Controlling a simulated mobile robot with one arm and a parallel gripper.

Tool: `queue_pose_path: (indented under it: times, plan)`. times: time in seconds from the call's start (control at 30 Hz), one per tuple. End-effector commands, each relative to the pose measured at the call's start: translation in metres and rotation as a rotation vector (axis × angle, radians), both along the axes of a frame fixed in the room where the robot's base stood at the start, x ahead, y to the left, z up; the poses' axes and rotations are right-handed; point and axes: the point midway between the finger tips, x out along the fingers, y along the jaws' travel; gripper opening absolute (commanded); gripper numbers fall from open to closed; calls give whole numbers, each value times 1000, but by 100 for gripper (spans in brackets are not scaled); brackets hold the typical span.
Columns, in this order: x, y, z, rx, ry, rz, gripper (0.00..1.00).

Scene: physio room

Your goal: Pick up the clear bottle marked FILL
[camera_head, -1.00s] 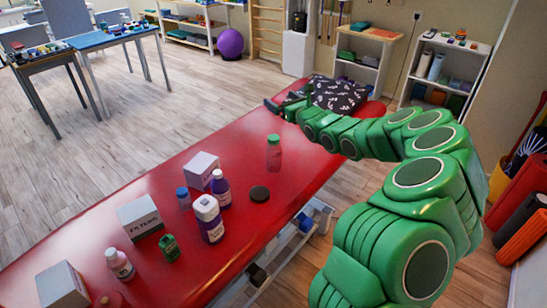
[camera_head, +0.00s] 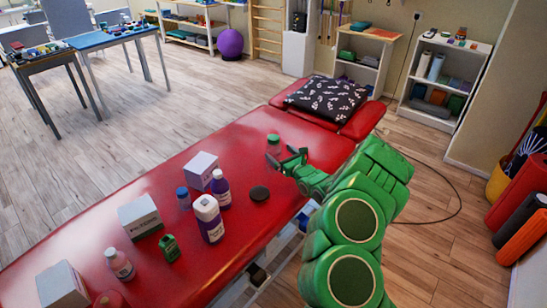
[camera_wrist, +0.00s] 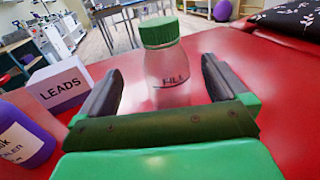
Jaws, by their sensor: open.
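The clear bottle marked FILL (camera_wrist: 168,72) has a green cap and stands upright on the red treatment table. In the wrist view it is between the two fingers of my gripper (camera_wrist: 158,85), which are open with a gap visible on each side. In the head view my gripper (camera_head: 286,162) is low over the table at the bottle, and the bottle's green cap (camera_head: 273,139) shows just beyond the fingers. The bottle's lower part is partly hidden by my gripper in both views.
A patterned pillow (camera_head: 327,98) lies at the far end.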

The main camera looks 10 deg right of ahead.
Motion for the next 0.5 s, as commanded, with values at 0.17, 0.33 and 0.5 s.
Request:
queue_pose_path:
  times: [0.17, 0.33, 0.5]
  plan:
    - [0, 0, -26, -1, 4, 0, 99]
    - [2, 1, -33, 1, 3, 0, 99]
    - [14, 8, -34, -1, 4, 0, 99]
